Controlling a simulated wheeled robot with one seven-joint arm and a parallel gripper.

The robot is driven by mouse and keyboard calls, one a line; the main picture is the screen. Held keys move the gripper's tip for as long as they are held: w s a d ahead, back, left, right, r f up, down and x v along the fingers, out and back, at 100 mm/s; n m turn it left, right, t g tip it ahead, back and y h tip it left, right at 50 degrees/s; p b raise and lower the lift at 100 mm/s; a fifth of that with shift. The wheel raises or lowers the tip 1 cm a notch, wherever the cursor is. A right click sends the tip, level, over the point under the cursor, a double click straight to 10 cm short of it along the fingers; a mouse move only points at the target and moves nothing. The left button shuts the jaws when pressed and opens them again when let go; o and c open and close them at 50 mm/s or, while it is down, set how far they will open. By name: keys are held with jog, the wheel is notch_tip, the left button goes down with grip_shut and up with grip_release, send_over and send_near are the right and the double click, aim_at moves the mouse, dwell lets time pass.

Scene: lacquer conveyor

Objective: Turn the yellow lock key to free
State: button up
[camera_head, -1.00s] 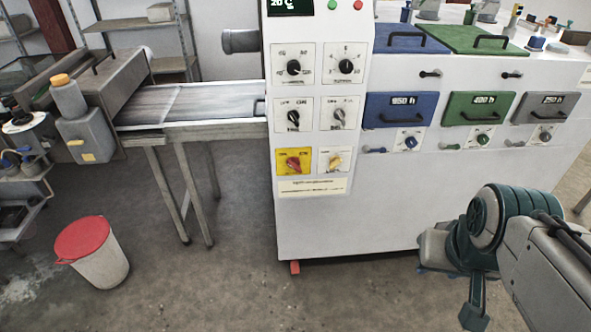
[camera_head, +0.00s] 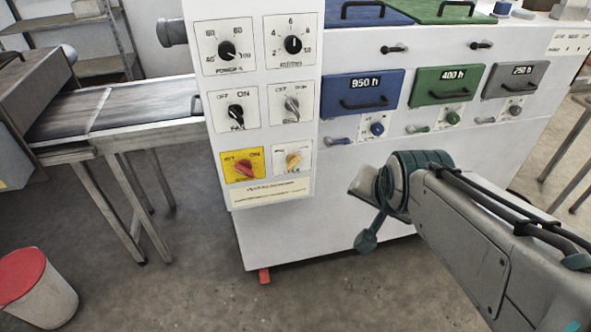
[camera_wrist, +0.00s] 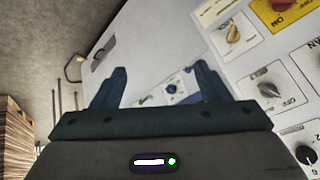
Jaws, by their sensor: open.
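The yellow lock key (camera_head: 292,160) sits on a white plate (camera_head: 304,169) low on the machine's control panel, right of a red knob on a yellow plate. It also shows in the wrist view, where the key (camera_wrist: 234,34) is at the upper right, its handle running lengthwise on the plate labelled LOCK. My gripper (camera_wrist: 160,82) is open and empty in the wrist view, its two dark fingers pointing toward the white machine front. It is apart from the key, which lies to the right of the fingers. In the head view my arm is at the right and the fingertips are not clearly visible.
Above the key are a FAN knob (camera_head: 236,111), another grey switch (camera_head: 292,104) and two black dials. The red knob (camera_head: 243,168) is close on the left. Blue, green and grey drawers with handles project on the right. A conveyor (camera_head: 120,118) extends left; a red-lidded bin (camera_head: 38,290) stands below.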

jog(key=w+a+f+m+t+y+b, duration=0.2)
jog(key=w+a+f+m+t+b, duration=0.35)
jog(key=w+f+m+b, duration=0.5)
jog(key=m+t+y+b, duration=0.3)
jog(key=m+t+b, duration=0.35)
jog(key=b, duration=0.65)
send_near(294, 166)
jog(key=shift+m+g, duration=0.7)
jog(key=shift+g, duration=0.2)
jog(key=x, duration=0.3)
jog(key=r+x, duration=0.1)
jog(key=x, duration=0.5)
jog(key=shift+w+r, duration=0.1)
jog(key=shift+r, duration=0.25)
jog(key=shift+c, duration=0.3)
jog(key=c, duration=0.9)
